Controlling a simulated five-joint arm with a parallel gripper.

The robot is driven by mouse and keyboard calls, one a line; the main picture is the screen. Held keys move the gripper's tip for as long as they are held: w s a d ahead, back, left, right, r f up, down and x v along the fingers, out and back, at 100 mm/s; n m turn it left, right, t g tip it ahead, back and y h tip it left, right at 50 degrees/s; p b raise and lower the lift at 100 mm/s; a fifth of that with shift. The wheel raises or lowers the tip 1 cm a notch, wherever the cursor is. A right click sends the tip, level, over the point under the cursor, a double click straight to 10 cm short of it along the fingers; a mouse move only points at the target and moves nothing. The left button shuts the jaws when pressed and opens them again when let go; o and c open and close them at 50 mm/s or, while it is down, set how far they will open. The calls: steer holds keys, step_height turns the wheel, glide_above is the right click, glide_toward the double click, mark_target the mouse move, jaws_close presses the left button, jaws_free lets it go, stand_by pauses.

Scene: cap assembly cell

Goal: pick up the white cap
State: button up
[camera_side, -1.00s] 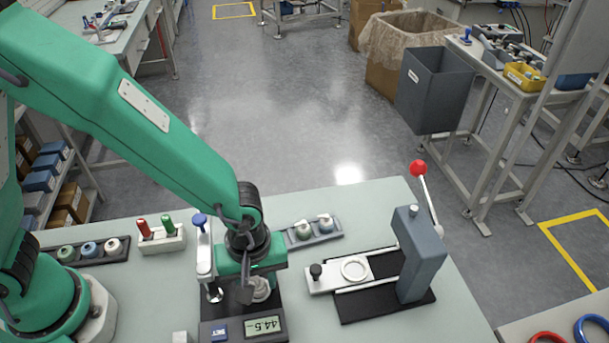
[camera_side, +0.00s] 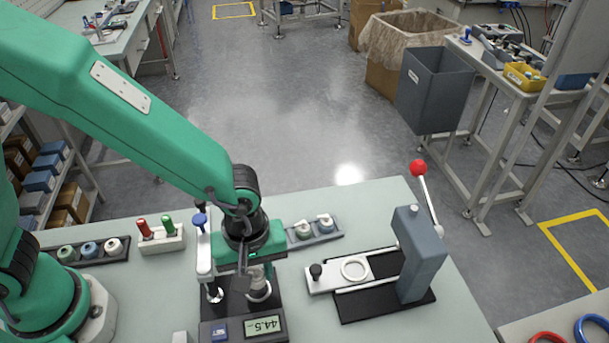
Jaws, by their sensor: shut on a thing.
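My gripper (camera_side: 256,280) hangs over the black weighing scale (camera_side: 215,309), at the front middle of the bench. Its jaws are shut on a pale round piece (camera_side: 259,290), which looks like the white cap. The fingers hide part of this piece, and I cannot tell how far its underside is from the scale. The scale's display (camera_side: 264,325) shows digits that appear upside down, like 44.5. A dark rack (camera_side: 123,261) at the left holds a green, a blue and a whitish round part (camera_side: 113,246).
A post with a blue knob (camera_side: 200,220) stands close left of my gripper. A small tray with two pale-topped pots (camera_side: 325,224) is behind it. A press with a red-knobbed lever (camera_side: 417,168) stands at the right. The bench's front right is clear.

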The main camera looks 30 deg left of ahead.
steer(key=s+d+r, duration=0.3)
steer(key=s+r, duration=0.5)
steer(key=s, duration=0.3)
steer(key=shift+s, duration=0.15)
steer(key=shift+f, duration=0.1)
stand_by(0.3)
steer(key=w+a+f+n, duration=0.1)
steer(key=w+a+n, duration=0.2)
steer(key=w, duration=0.8)
steer(key=w+a+f+n, duration=0.2)
steer(key=w+n, duration=0.3)
steer(key=w, duration=0.7)
steer(key=shift+a+t, duration=0.3)
steer(key=shift+a, duration=0.5)
steer(key=shift+s+f, duration=0.1)
steer(key=shift+f, duration=0.2)
steer(key=shift+f, duration=3.15)
steer(key=shift+f, duration=0.7)
